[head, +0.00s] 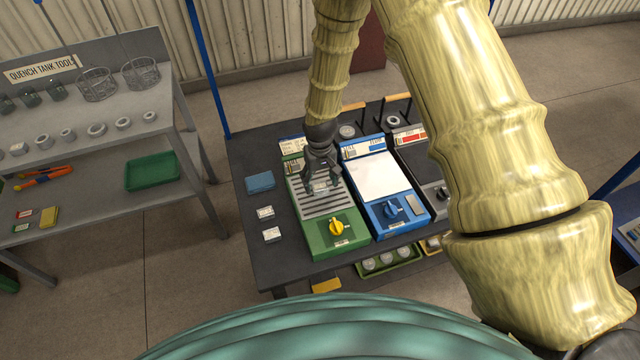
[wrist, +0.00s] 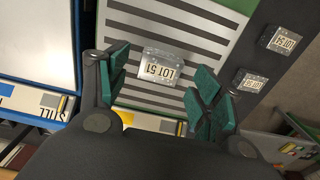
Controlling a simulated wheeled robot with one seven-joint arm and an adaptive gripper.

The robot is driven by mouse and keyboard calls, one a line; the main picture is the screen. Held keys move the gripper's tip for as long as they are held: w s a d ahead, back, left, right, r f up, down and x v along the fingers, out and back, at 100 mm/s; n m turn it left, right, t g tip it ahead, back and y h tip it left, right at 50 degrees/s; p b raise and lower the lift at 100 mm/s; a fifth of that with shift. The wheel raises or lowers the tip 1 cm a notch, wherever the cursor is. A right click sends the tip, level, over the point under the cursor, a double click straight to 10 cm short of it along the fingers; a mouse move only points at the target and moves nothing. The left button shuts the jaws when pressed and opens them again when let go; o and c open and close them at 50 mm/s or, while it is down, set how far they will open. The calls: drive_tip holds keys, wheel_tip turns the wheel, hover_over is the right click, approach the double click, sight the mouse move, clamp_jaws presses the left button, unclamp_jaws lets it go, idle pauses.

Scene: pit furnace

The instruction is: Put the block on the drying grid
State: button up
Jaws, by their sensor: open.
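A small silvery block (wrist: 163,67) with a "LOT 51" label lies over the pale, dark-slotted grid (wrist: 210,22) in the wrist view. In the head view the slotted grid (head: 327,201) is the top of a green unit with a yellow knob, and the block (head: 321,186) shows under my gripper (head: 322,178). My gripper's green-padded fingers (wrist: 160,74) are open in the wrist view, one on each side of the block, with gaps visible. The block appears to rest on the slats near the grid's far end; its underside is hidden.
Two more labelled blocks (head: 265,212) (head: 271,234) and a blue box (head: 259,182) lie on the dark table left of the green unit. A blue unit with a white plate (head: 379,177) stands close on the right. A tool bench (head: 90,125) stands at left.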

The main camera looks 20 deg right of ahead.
sight(320, 186)
wheel_tip(320, 186, up, 10)
drive_tip(key=b, duration=0.3)
drive_tip(key=shift+r, duration=0.15)
drive_tip(key=shift+c, duration=0.5)
idle(1.8)
